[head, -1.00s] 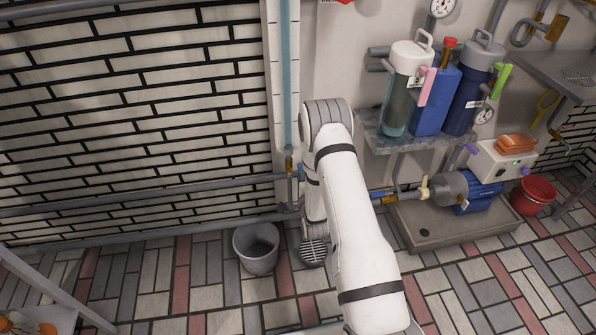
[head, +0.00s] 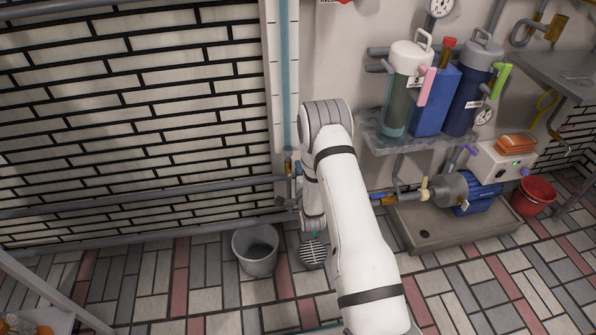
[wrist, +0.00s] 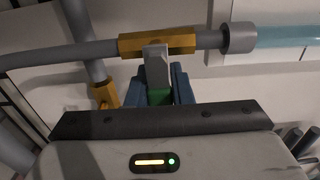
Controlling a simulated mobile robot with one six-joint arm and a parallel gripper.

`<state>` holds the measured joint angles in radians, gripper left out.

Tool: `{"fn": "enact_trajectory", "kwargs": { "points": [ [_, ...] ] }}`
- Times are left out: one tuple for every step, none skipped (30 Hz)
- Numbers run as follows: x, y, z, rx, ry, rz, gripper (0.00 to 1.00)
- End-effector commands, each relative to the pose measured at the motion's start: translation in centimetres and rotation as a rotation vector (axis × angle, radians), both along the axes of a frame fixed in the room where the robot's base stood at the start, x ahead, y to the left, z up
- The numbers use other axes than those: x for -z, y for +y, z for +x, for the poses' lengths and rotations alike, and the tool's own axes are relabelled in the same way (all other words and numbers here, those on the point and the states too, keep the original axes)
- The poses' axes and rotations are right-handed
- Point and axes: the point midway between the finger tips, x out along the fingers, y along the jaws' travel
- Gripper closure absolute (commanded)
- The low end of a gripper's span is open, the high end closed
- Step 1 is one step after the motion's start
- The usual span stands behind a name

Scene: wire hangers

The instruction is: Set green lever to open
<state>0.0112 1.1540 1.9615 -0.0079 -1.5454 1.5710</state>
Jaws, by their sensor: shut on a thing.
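In the wrist view, the green lever (wrist: 158,96) sits between the blue fingers of my gripper (wrist: 158,83), which are shut on it. Its grey stem (wrist: 156,62) joins a brass valve body (wrist: 175,42) on a grey pipe that leads to a clear teal tube (wrist: 285,36). Most of the green grip is hidden by the fingers and the gripper housing. In the head view, a brass fitting (head: 288,165) shows at the foot of the teal vertical pipe (head: 285,80). My arm hides much of the gripper and the lever there.
A grey bucket (head: 256,262) and a floor drain (head: 313,253) are below the arm. Grey pipes (head: 140,195) run along the brick wall. Filter canisters (head: 465,100), a blue pump (head: 482,192) and a red bucket (head: 533,197) stand to the right. A second brass fitting (wrist: 106,95) is near the gripper.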

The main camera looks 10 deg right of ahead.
Motion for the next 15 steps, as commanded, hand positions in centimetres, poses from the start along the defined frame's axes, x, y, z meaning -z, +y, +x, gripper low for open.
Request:
{"fn": "enact_trajectory", "kwargs": {
  "points": [
    [0.04,0.02,-0.02,0.000,0.001,0.000,0.98],
    [0.04,0.02,-0.02,0.000,0.001,0.000,1.00],
    [0.04,0.03,-0.02,0.000,0.001,0.000,1.00],
    [0.05,0.04,-0.02,-0.001,0.001,-0.001,1.00],
    [0.04,0.04,-0.02,-0.001,0.001,-0.007,1.00],
    [0.02,0.05,-0.01,-0.001,0.001,-0.022,1.00],
    [-0.02,0.06,0.00,-0.001,0.001,-0.037,1.00],
    [-0.07,0.07,0.00,-0.001,0.000,-0.056,1.00],
    [-0.13,0.08,0.00,-0.001,0.001,-0.080,1.00],
    [-0.17,0.09,0.00,-0.001,0.001,-0.096,1.00],
    [-0.21,0.10,0.01,-0.001,0.001,-0.110,1.00],
    [-0.26,0.10,0.01,-0.001,0.002,-0.123,1.00],
    [-0.29,0.11,0.01,-0.001,0.002,-0.130,1.00],
    [-0.32,0.11,0.01,-0.001,0.002,-0.133,1.00],
    [-0.34,0.12,0.01,-0.001,0.002,-0.135,1.00]
  ]
}}
